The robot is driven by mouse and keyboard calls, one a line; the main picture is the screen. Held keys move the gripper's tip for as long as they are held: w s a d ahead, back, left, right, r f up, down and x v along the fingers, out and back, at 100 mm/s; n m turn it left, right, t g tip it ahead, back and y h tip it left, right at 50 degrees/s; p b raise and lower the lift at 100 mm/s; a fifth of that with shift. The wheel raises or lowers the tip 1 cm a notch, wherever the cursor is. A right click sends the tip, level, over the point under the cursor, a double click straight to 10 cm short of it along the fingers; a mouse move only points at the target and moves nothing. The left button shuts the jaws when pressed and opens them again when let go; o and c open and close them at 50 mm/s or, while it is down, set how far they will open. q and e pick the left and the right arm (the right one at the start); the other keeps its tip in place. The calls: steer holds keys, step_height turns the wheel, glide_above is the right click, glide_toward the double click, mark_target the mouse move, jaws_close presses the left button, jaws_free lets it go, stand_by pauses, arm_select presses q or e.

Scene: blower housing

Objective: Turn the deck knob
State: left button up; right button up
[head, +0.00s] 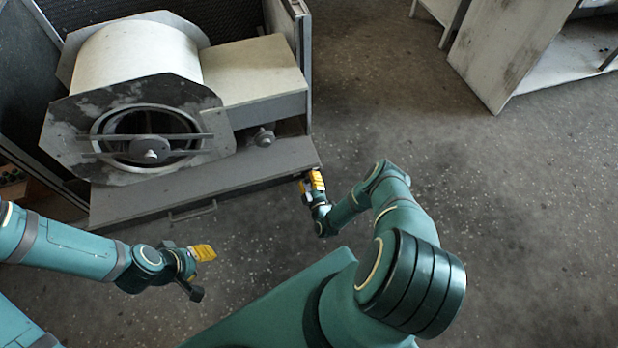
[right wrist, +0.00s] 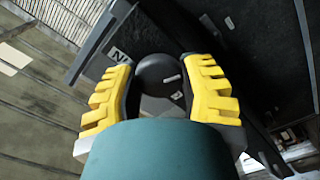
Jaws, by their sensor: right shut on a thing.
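The deck knob (right wrist: 157,70) is dark and round, with a small light mark on its face. It sits between the two yellow fingers of my right gripper (right wrist: 160,88) in the right wrist view. My right gripper is shut on it. In the head view my right gripper (head: 313,181) is at the right front corner of the grey deck (head: 215,177), and the knob is hidden there. My left gripper (head: 200,262) is in front of the deck, apart from it; its finger opening is unclear.
The blower housing (head: 130,58), with a round inlet, stands on the deck inside an open cabinet. A bar handle (head: 192,211) is on the deck's front. A small fitting (head: 264,137) is beside the housing. A pale cabinet (head: 510,50) stands at upper right. The floor at right is clear.

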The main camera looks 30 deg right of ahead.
steer(key=n+p, duration=0.1)
steer(key=n, duration=0.5)
steer(key=shift+n, duration=0.3)
steer(key=n, duration=0.3)
steer(key=shift+w, duration=0.1)
steer(key=shift+f+n, duration=0.1)
steer(key=shift+n, duration=1.6)
steer(key=shift+d, duration=0.1)
steer(key=o, duration=1.2)
